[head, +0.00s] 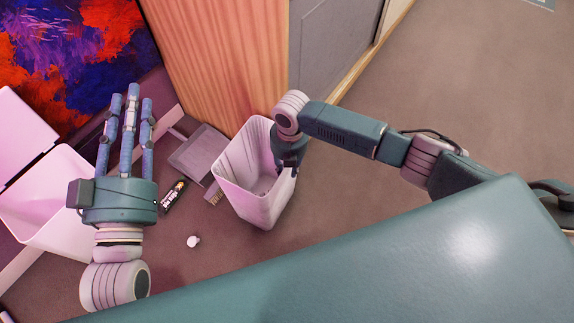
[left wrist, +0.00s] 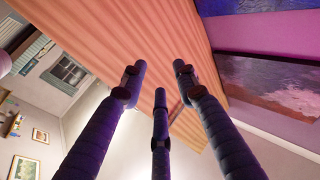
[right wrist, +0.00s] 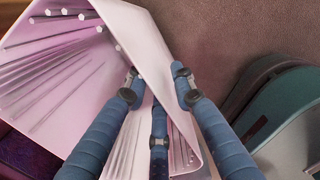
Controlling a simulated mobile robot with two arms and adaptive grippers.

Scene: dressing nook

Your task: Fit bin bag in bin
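A pale pinkish-white bin (head: 265,208) stands open on the floor at the centre of the head view. Its inner walls show ribs or folds; I cannot tell whether these are a bag. No separate bin bag is clearly recognisable. My right gripper (head: 289,168) is at the bin's right rim, pointing down. In the right wrist view its fingers (right wrist: 157,75) are spread over the bin's wall (right wrist: 165,60), one on the inner side and one towards the outside; contact is unclear. My left gripper (head: 132,92) is raised left of the bin, fingers up, open and empty.
A grey dustpan (head: 203,148) lies left of the bin, and a dark labelled item (head: 173,196) lies nearer. A small white object (head: 193,242) is on the floor. An open white box (head: 62,180) stands far left. A wooden cabinet (head: 215,60) is behind; floor on the right is clear.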

